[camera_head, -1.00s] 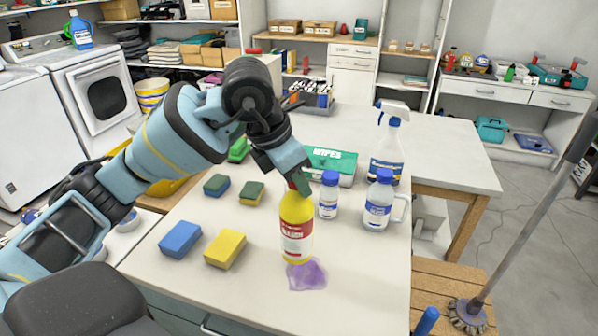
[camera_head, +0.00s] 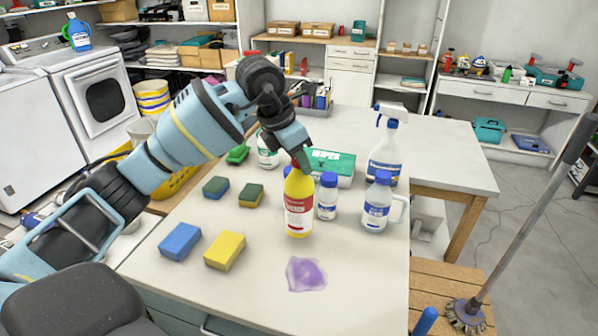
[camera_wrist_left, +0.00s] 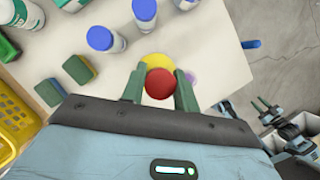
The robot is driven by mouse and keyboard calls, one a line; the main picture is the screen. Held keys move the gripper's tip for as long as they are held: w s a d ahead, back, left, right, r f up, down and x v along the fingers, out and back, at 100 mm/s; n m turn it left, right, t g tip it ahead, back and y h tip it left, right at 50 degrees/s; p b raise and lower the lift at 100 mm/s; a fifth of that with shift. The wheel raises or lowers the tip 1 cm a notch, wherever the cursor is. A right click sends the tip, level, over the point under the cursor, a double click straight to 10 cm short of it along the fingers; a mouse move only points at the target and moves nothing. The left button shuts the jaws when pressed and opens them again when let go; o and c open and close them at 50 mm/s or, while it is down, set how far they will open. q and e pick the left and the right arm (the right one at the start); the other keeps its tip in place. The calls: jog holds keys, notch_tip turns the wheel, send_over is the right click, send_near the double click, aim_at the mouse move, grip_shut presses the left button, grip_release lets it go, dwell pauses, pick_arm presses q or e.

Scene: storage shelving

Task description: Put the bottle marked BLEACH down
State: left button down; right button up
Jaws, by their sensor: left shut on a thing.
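The bleach bottle is a yellow bottle (camera_head: 298,212) with a red and white label, upright over the white table. Its print is too small to read surely. My left gripper (camera_head: 302,166) is shut on its top from above. In the left wrist view the two green fingers (camera_wrist_left: 159,88) sit on either side of the round red cap (camera_wrist_left: 160,84), with the yellow shoulder behind. I cannot tell whether the bottle's base touches the table. Dark parts at the lower right of the wrist view (camera_wrist_left: 265,108) look like my right gripper; its jaws are unclear.
A purple stain (camera_head: 306,274) lies in front of the bottle. Close behind and right stand a small blue-capped bottle (camera_head: 327,198), a blue-capped jug (camera_head: 376,205), a spray bottle (camera_head: 384,160) and a green wipes box (camera_head: 332,166). Sponges (camera_head: 225,250) lie left. The front right tabletop is clear.

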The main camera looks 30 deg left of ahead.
pick_arm(q)
jog(key=shift+f, duration=1.8)
jog(key=c, duration=1.1)
grip_release()
jog(key=shift+f, duration=0.1)
jog(key=shift+o, duration=0.2)
jog(key=shift+o, duration=0.2)
jog(key=v, duration=1.2)
jog(key=shift+r+p, duration=0.25)
jog(key=shift+p, duration=0.05)
